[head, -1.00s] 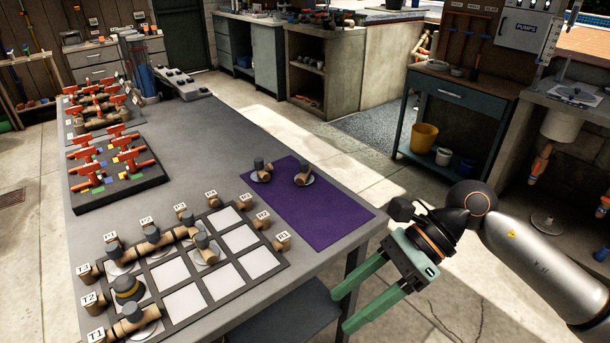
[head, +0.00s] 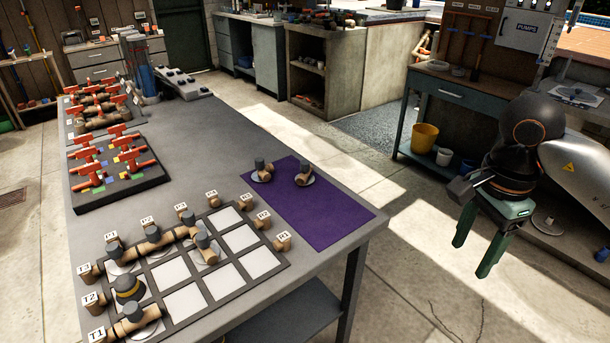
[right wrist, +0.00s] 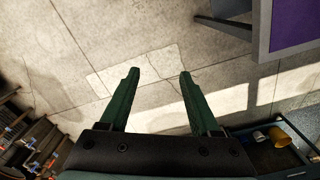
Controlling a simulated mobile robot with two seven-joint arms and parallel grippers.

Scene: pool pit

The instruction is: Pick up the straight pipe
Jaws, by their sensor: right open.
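Two short tan pipe pieces with dark grey grips stand on the purple mat (head: 318,214): a left piece (head: 262,171) and a right piece (head: 304,174). They are too small to tell for sure which is the straight pipe. More tan pipe pieces, such as one at the near corner (head: 135,316), sit in the grid board (head: 216,303). My right gripper (head: 470,258) is open and empty, over the floor to the right of the table and apart from every pipe. In the right wrist view its fingers (right wrist: 159,72) are spread above bare floor. My left gripper is out of view.
Labelled pipe stubs line the grid board's edges. A black rack (head: 118,178) of red-handled valves is farther back on the grey table (head: 205,130). A blue workbench (head: 455,101) and yellow bucket (head: 424,138) stand behind my right arm. The floor between is clear.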

